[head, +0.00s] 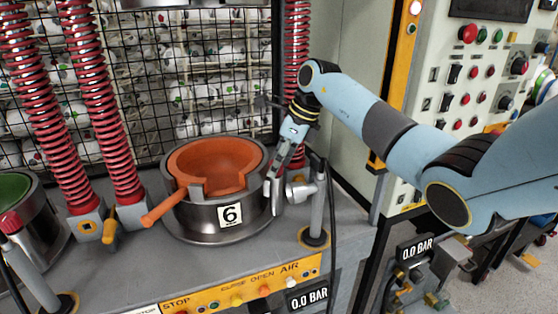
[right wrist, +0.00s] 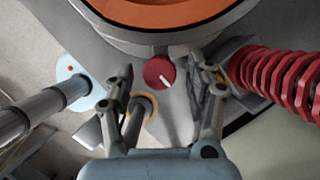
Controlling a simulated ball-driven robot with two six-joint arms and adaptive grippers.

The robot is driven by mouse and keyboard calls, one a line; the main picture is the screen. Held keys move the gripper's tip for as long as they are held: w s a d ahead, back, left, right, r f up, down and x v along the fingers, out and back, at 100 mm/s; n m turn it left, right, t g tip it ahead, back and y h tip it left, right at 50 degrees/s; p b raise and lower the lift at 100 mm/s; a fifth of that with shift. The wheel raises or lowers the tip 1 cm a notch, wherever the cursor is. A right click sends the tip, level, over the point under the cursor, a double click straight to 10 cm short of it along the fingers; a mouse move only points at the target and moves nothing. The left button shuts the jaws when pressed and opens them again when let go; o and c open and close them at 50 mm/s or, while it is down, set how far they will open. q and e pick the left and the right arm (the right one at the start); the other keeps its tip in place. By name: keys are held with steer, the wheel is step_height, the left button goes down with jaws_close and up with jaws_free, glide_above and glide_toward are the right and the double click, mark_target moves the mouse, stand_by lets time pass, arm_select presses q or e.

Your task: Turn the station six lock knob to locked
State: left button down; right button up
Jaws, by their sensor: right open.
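Station six is a dark round pot (head: 225,222) with a "6" plate and an orange bowl (head: 215,160) inside. In the right wrist view a round red knob (right wrist: 159,72) with a white pointer line sits against the pot's side. The line points down and to the right. My right gripper (head: 276,196) comes down beside the pot's right side. In the right wrist view its open fingers (right wrist: 164,82) stand apart, one on each side of the knob, with no clear contact. The knob is not clearly visible in the head view. My left gripper is not in view.
A metal post (head: 317,205) with a ringed foot stands close right of my gripper. Red coil springs (head: 105,110) stand at the left; another shows in the right wrist view (right wrist: 285,78). An orange handle (head: 163,207) sticks out front. A button strip (head: 240,292) runs along the front.

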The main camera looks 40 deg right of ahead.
jaws_close()
steer(key=shift+m, duration=0.3)
steer(key=m+t+h, duration=0.1)
steer(key=m, duration=0.2)
steer(key=shift+a, duration=0.15)
steer(key=shift+a+m+h, duration=0.1)
steer(key=shift+m+h, duration=0.7)
steer(key=shift+m, duration=1)
steer(key=shift+r, duration=0.1)
jaws_free()
steer(key=shift+s, duration=0.1)
